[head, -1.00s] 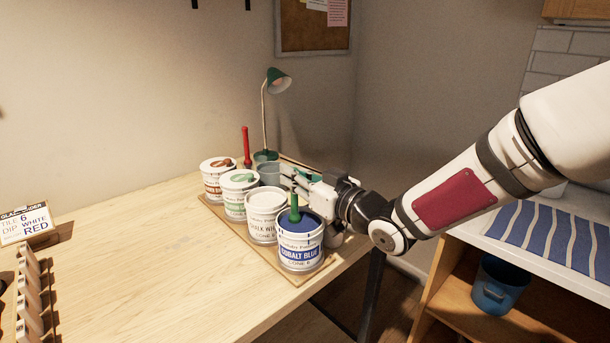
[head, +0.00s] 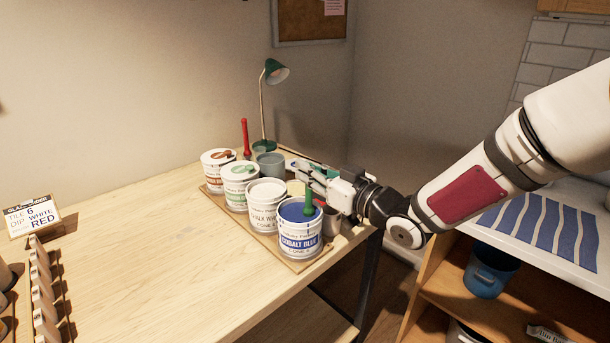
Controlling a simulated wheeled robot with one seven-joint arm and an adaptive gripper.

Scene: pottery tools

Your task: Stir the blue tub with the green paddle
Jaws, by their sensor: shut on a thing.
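The blue tub (head: 300,243), a white tub labelled COBALT BLUE with blue glaze inside, stands at the near end of a row of tubs. The green paddle (head: 308,201) stands nearly upright in it, its lower end hidden in the glaze. It is right of the middle of the tub's opening. My gripper (head: 311,180) is above the tub's back right side, reaching in from the right. It is shut on the upper part of the paddle, though the fingers partly hide the contact.
A white-glaze tub (head: 267,220) stands close beside the blue one. A green-marked tub (head: 239,197) and a red-brown-marked tub (head: 213,180) stand behind it. A red-handled tool (head: 246,138) and a lamp (head: 275,72) are at the back.

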